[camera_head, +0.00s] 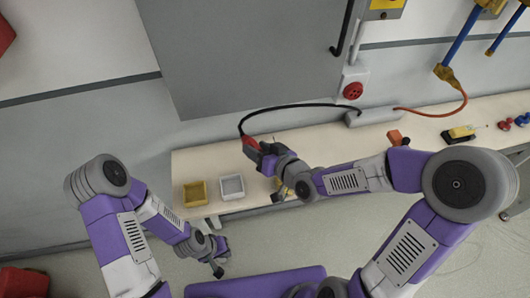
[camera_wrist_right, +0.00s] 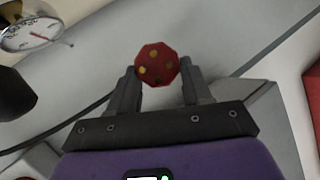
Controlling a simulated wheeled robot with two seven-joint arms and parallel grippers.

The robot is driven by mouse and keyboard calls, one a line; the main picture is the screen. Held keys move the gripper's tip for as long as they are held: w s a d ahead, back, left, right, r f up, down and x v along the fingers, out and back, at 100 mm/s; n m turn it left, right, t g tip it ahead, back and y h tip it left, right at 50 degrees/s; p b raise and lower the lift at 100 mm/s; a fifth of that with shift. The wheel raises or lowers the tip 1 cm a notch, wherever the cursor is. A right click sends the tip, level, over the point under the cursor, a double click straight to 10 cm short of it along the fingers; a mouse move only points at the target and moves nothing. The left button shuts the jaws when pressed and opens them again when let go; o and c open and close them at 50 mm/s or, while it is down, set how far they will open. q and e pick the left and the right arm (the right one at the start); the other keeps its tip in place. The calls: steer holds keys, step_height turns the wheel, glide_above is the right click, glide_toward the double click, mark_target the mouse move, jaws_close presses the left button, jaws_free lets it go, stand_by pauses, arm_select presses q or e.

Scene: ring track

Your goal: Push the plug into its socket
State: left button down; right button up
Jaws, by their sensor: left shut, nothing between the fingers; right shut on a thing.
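The red plug (camera_head: 249,142) is held in my right gripper (camera_head: 258,150), above the bench's back edge. In the right wrist view the plug (camera_wrist_right: 157,64) shows its red round face with brass-coloured pins between the shut fingers of the right gripper (camera_wrist_right: 160,88). A black cable (camera_head: 300,106) arcs from the plug to a grey box (camera_head: 370,116) on the bench. The red round socket (camera_head: 353,90) is on a pale plate on the wall, to the right of the plug and apart from it. My left gripper (camera_head: 218,270) is low, shut and empty, in front of the bench.
The bench (camera_head: 330,145) carries a yellow bin (camera_head: 195,194), a white bin (camera_head: 231,187), an orange block (camera_head: 395,137) and a yellow-black item (camera_head: 458,134). A large grey panel (camera_head: 240,50) stands behind. An orange cable (camera_head: 440,113) runs right from the grey box.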

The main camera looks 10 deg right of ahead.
steer(key=w+a+m+t+h, duration=0.1)
steer(key=w+a+m+h, duration=0.2)
steer(key=w+a, duration=0.2)
steer(key=shift+h, duration=0.3)
stand_by(0.4)
